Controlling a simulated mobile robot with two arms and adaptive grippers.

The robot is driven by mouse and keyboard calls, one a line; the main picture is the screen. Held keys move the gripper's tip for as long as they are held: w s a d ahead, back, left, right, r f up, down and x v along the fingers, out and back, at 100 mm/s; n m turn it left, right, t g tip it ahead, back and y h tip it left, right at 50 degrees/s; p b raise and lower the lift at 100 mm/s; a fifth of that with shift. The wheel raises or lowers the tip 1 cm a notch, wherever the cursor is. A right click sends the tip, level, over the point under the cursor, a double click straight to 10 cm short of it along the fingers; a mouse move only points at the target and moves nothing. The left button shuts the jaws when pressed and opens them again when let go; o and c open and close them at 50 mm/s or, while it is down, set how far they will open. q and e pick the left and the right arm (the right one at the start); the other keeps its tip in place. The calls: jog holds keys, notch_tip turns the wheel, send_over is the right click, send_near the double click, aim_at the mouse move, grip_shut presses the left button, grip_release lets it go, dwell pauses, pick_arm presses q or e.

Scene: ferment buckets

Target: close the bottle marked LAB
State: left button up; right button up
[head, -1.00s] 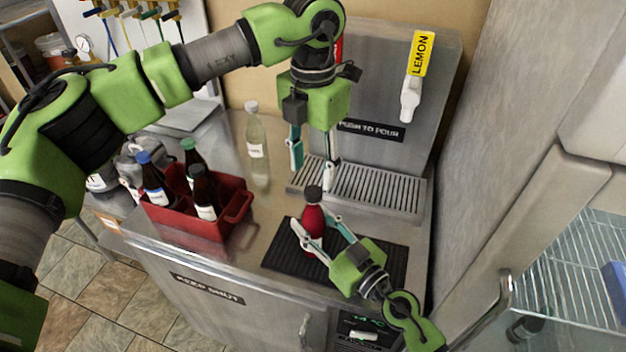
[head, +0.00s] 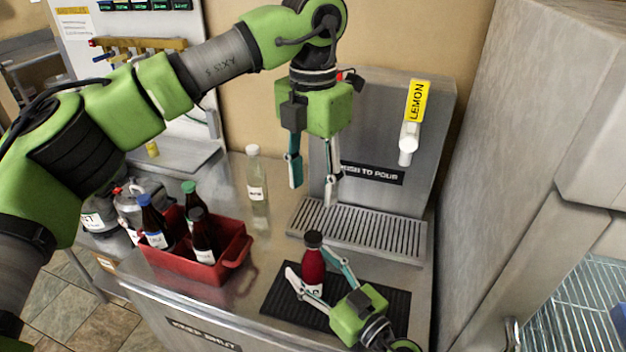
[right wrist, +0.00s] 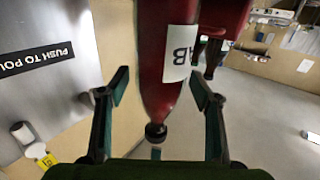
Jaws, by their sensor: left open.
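The red bottle (head: 312,268) stands upright on the black mat (head: 385,301), with a black cap (head: 313,239) on its neck. In the right wrist view the bottle (right wrist: 160,65) appears upside down, its white label (right wrist: 180,52) partly reading "AB". I cannot tell whether the cap is sealed. My right gripper (head: 308,262) has its fingers on either side of the bottle. The right wrist view shows gaps between the bottle and both fingers (right wrist: 160,98), so it is open around it. My left gripper (head: 314,192) is open and empty, pointing down above and behind the bottle.
A red crate (head: 238,262) with several dark bottles stands to the left. A clear bottle (head: 257,190) stands behind it. A dispenser with a LEMON tap (head: 408,140) and drip tray (head: 365,238) stands behind the mat. A fridge is at the right.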

jog(key=v, duration=1.2)
jog(key=shift+d, duration=0.1)
